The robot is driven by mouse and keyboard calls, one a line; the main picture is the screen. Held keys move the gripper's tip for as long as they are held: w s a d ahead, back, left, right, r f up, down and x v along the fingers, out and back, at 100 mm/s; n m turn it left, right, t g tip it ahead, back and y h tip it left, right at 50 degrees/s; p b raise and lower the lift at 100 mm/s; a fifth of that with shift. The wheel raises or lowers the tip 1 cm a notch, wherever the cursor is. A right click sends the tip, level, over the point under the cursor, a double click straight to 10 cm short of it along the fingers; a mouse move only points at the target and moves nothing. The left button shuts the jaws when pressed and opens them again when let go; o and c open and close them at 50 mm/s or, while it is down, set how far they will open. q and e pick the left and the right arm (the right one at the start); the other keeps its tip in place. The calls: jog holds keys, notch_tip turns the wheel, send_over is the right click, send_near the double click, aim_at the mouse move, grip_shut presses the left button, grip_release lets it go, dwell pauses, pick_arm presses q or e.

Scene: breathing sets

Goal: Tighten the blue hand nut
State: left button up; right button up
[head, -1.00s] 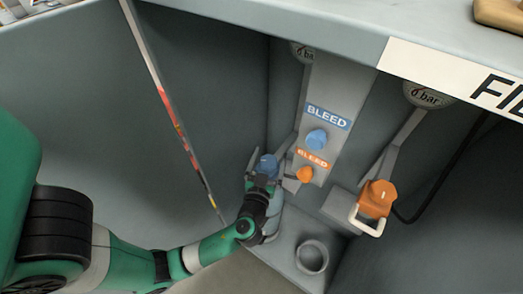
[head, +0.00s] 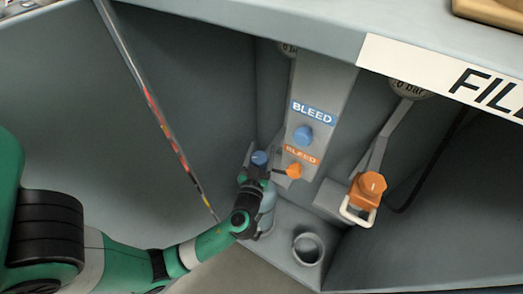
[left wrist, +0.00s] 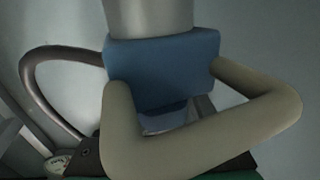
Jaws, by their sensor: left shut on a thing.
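The blue hand nut (head: 260,158) is at the lower left of the bleed panel in the head view, partly hidden by my left gripper. In the left wrist view the nut (left wrist: 160,65) sits below a pale grey cylinder, with a beige loop handle (left wrist: 200,145) in front of it. My left gripper (head: 257,168) is at the nut and shut on it. The exact finger contact is hidden. My right gripper is not in view.
A blue bleed knob (head: 303,135) and an orange bleed knob (head: 294,171) are close to the right. An orange hand nut (head: 369,187) with a white loop handle (head: 357,213) is further right. An empty round holder (head: 308,248) stands below.

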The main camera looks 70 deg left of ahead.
pick_arm(q)
jog(key=shift+f+m+t+h, duration=0.1)
jog(key=shift+m+t+h, duration=0.2)
jog(key=shift+t, duration=0.1)
jog(key=shift+w+m+t+h, duration=0.1)
jog(key=shift+m+t+h, duration=0.3)
jog(key=shift+m+t, duration=0.1)
jog(key=shift+w+d+m+t+h+p, duration=0.15)
jog(key=shift+m+t+h+p, duration=0.2)
jog(key=shift+m+t+h, duration=0.55)
jog(key=m+t+h+p, duration=0.1)
jog(key=h+p, duration=0.1)
jog(key=p, duration=0.2)
jog(key=m+t+h+p, duration=0.1)
jog(key=m+h+p, duration=0.1)
jog(key=p, duration=0.2)
jog(key=d+r+m+t+h+p, duration=0.1)
jog(key=h+p, duration=0.1)
jog(key=p, duration=0.2)
jog(key=shift+w+m+t+h+p, duration=0.3)
jog(key=shift+w+t+h, duration=0.1)
jog(key=shift+d+f+m+h+p, duration=0.15)
jog(key=shift+m+h+p, duration=0.2)
jog(key=shift+h, duration=0.2)
jog(key=shift+d+f+m+h+p, duration=0.15)
jog(key=shift+m+h+p, duration=0.2)
jog(key=shift+h, duration=0.2)
jog(key=o, duration=1.4)
jog(key=shift+c, duration=0.2)
jog(key=shift+s, duration=0.1)
